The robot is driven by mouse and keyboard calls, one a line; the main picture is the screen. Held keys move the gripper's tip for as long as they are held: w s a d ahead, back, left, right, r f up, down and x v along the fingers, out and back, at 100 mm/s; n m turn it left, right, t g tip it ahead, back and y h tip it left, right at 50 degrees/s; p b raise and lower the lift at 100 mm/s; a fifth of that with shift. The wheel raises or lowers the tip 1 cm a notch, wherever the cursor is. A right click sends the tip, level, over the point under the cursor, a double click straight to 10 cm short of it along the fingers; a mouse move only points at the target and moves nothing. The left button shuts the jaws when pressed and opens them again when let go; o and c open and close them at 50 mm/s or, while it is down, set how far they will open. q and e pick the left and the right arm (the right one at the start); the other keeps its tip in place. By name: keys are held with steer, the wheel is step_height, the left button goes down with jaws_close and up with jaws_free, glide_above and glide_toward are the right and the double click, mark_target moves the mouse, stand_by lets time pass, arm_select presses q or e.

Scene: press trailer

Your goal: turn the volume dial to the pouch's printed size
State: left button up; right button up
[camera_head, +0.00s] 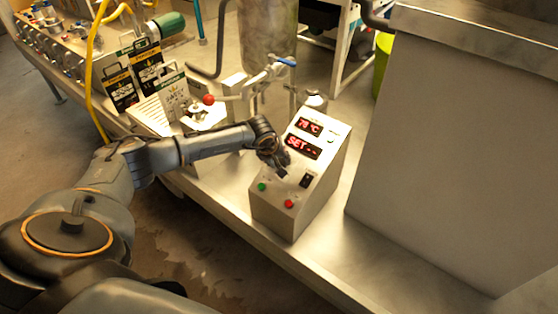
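The control box (292,207) stands on the metal deck with a sloped front panel. Its upper display (309,127) glows red and seems to read 78 °C; the lower display (303,146) reads SET with dashes. My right gripper is out of view.
A valve with a blue handle (286,61) and a red-knobbed lever (209,99) are behind my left arm. A large grey cabinet (455,150) stands right of the box. A yellow hose (91,70) runs down at left. Bare deck (375,250) lies front right.

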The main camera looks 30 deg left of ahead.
arm_select(q)
steer(key=shift+f+n+b, duration=0.15)
steer(key=shift+n+b, duration=0.35)
steer(key=shift+b, duration=0.2)
steer(key=n+b, duration=0.6)
steer(key=b, duration=0.1)
steer(key=shift+w+a+f+n, duration=0.1)
steer(key=shift+n, duration=0.2)
steer(key=shift+n+g+b, duration=0.3)
steer(key=shift+n+b, duration=0.55)
steer(key=shift+n, duration=0.05)
steer(key=n+h+b, duration=0.1)
steer(key=n+b, duration=0.3)
steer(key=n, duration=0.1)
steer(key=shift+a+r+n+b, duration=0.15)
steer(key=shift+n+b, duration=0.5)
steer(key=shift+n, duration=0.5)
steer(key=shift+d+r+n+b, duration=0.1)
steer(key=shift+n+b, duration=0.5)
steer(key=shift+n, duration=0.55)
steer(key=o, duration=1.2)
